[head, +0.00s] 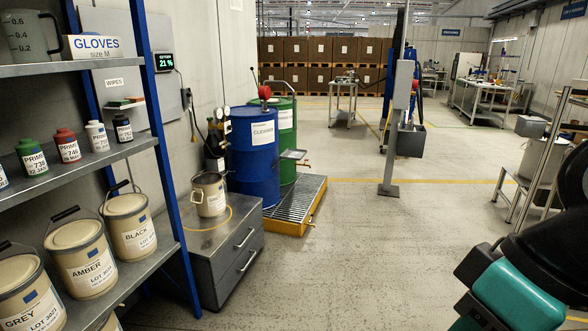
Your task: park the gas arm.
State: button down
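I cannot make out for certain which thing is the gas arm. A wall display (164,62) reads 21 % on the grey panel at the left. Near it stand a blue drum (254,165) labelled CLEANER, with a red fitting (265,92) on top, and a green drum (288,140) behind it. Thin hoses or bars show around the drum tops, too small to tell apart. A black and teal part of my own arm fills the bottom right corner. My gripper is not in view.
The drums stand on a yellow-edged grated pallet (291,209). A shelf rack (165,160) with paint cans is close at left. A grey post (393,130) stands mid-floor. The central floor (350,250) is clear.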

aim_at(194, 138)
jog(key=z, duration=0.25)
jog(key=i, duration=3.7)
jog(key=u, duration=0.65)
jog(key=i, duration=0.8)
jog(key=u, duration=1.8)
jog(key=i, duration=1.05)
jog(key=u, duration=0.8)
